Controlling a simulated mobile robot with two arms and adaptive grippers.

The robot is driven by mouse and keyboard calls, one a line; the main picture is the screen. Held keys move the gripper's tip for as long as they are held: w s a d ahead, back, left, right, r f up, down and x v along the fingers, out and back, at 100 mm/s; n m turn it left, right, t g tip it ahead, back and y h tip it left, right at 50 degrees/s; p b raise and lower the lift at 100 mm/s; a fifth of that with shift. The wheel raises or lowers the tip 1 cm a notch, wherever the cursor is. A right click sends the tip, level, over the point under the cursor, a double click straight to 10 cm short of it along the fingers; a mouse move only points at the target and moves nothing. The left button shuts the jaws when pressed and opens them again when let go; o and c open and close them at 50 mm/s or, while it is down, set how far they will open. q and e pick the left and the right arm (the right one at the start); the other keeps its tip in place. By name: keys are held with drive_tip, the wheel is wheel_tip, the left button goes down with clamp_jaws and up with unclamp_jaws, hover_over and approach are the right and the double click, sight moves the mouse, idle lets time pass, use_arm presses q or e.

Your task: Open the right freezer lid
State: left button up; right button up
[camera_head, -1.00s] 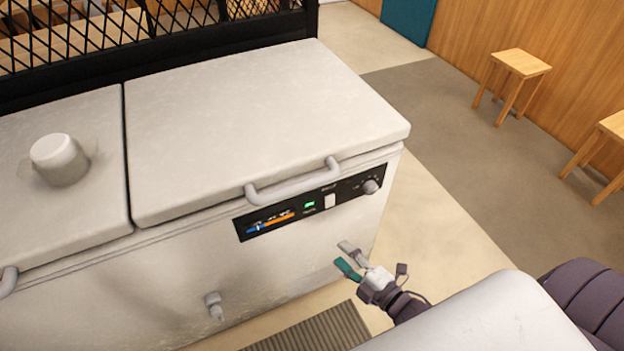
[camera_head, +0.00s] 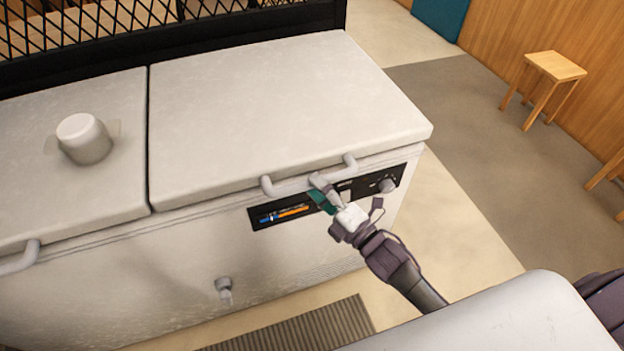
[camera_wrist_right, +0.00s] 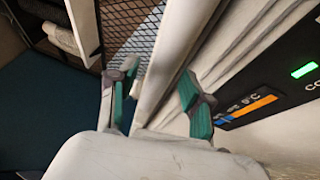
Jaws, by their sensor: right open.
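The right freezer lid (camera_head: 280,110) is a pale, closed lid with a curved bar handle (camera_head: 267,186) on its front edge. My right gripper (camera_head: 319,190) is at the middle of this handle, hiding part of it. In the right wrist view, the gripper's teal-padded fingers (camera_wrist_right: 156,98) are open, with a pale bar (camera_wrist_right: 168,62), which looks like the handle, running between them. I cannot tell whether either finger touches it. My left gripper is not in view.
The left freezer lid (camera_head: 40,180) is closed, with a white round container (camera_head: 85,140) on it. A control panel (camera_head: 280,214) lies just below the right handle. A black mesh rail (camera_head: 200,45) stands behind the freezer. A wooden stool (camera_head: 555,68) stands at the right.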

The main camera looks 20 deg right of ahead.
drive_tip(key=shift+x, duration=1)
clamp_jaws()
